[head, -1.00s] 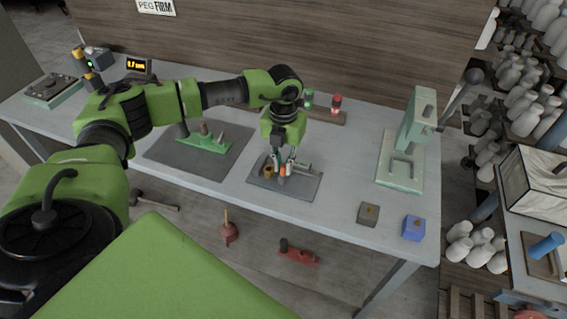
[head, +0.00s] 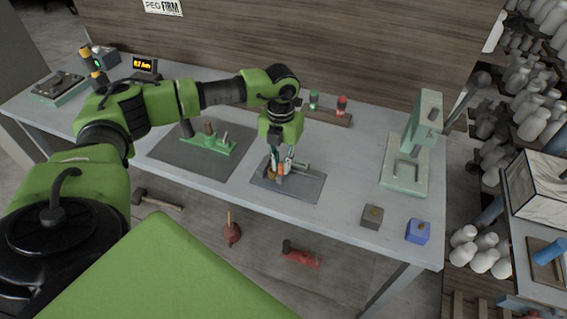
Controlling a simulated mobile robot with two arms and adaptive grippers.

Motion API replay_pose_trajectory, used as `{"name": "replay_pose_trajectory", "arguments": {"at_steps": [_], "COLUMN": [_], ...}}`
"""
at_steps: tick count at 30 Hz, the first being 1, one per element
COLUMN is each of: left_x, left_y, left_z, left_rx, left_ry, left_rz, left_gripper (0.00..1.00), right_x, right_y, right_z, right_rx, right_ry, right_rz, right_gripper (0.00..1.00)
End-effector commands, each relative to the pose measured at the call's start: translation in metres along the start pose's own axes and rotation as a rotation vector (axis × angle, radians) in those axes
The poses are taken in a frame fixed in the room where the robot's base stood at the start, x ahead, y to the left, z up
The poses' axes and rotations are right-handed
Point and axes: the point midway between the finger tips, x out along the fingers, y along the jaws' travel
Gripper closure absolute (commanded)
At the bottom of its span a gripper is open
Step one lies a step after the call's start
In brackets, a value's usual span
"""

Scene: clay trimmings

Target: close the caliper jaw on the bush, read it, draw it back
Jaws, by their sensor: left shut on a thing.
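The caliper rests on a dark grey plate (head: 310,187) in the middle of the bench in the head view. The brass-coloured bush (head: 270,174) is at the plate's left part, partly hidden by my gripper. My left gripper (head: 279,167) points down over the caliper. It is shut on the caliper's sliding jaw, whose orange part (head: 285,169) shows at the fingers, close to the right of the bush. Whether jaw and bush touch is hidden. A small display (head: 144,65) at the back left glows amber; its digits are too small to read surely. My right gripper is out of view.
A green fixture (head: 208,143) on a dark mat stands left of the plate. A pale green press (head: 408,160) stands to the right. A grey block (head: 372,216) and a blue block (head: 417,230) sit near the front right edge. A rack with green and red items (head: 328,115) is behind.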

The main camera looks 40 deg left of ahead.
Motion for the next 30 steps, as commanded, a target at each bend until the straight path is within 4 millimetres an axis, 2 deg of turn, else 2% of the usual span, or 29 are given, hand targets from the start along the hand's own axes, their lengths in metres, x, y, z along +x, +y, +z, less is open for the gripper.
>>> {"name": "replay_pose_trajectory", "arguments": {"at_steps": [19,30], "left_x": [0.001,0.001], "left_y": [0.015,0.016], "left_z": [-0.001,0.0], "left_rx": [-0.002,-0.003], "left_ry": [0.002,0.002], "left_rz": [0.003,0.006], "left_gripper": [0.97,0.97], "right_x": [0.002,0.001], "right_y": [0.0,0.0], "right_z": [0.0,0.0], "right_rx": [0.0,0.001], "right_ry": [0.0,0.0], "right_rz": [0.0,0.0], "right_gripper": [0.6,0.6]}}
